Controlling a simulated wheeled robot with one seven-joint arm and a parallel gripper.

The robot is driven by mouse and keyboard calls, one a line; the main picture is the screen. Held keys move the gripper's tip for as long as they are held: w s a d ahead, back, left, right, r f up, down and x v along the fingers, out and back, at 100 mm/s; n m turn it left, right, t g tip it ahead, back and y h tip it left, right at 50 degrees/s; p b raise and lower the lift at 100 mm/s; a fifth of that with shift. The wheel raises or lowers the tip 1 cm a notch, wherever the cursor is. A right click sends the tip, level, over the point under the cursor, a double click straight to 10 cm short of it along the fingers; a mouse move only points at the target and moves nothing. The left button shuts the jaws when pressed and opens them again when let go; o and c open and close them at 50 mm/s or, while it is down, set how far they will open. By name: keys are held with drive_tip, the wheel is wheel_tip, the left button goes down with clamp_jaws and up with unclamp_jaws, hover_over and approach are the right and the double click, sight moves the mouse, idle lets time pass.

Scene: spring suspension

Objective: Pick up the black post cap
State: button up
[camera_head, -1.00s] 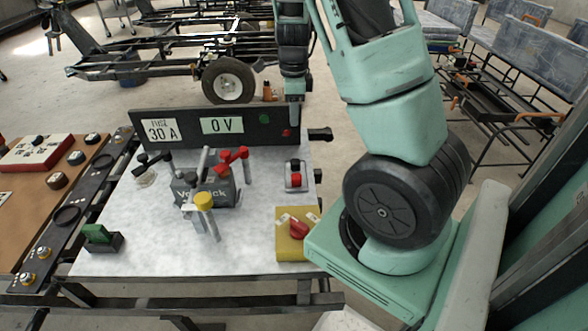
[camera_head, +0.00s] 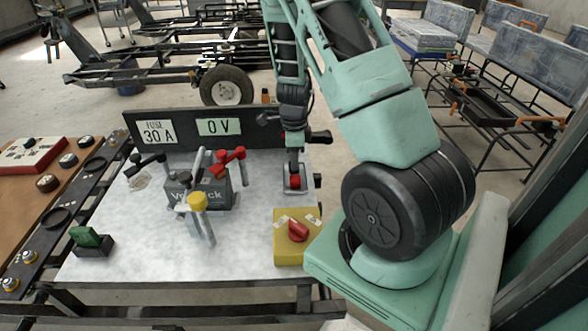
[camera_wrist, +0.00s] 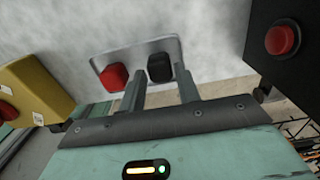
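The black post cap (camera_wrist: 160,68) sits on a grey metal plate (camera_wrist: 140,52) in the wrist view, beside a red post cap (camera_wrist: 114,77). My gripper (camera_wrist: 159,76) is open, with its two fingers apart and the black cap lined up between the fingertips. I cannot tell how far the fingertips are above the plate. In the head view my gripper (camera_head: 293,163) points down over the far part of the plate, and it hides the black cap. The red cap (camera_head: 295,182) shows just in front of it.
A yellow box (camera_head: 292,250) with a red knob stands in front of the plate. A black panel (camera_head: 175,135) with labels stands at the table's back edge, close to my gripper. A battery (camera_head: 183,192) with red and black clamps is to the left. Bare tabletop lies between.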

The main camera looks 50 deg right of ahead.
drive_tip(key=shift+f, duration=0.95)
drive_tip(key=shift+c, duration=0.3)
drive_tip(key=c, duration=0.5)
drive_tip(key=shift+c, duration=0.2)
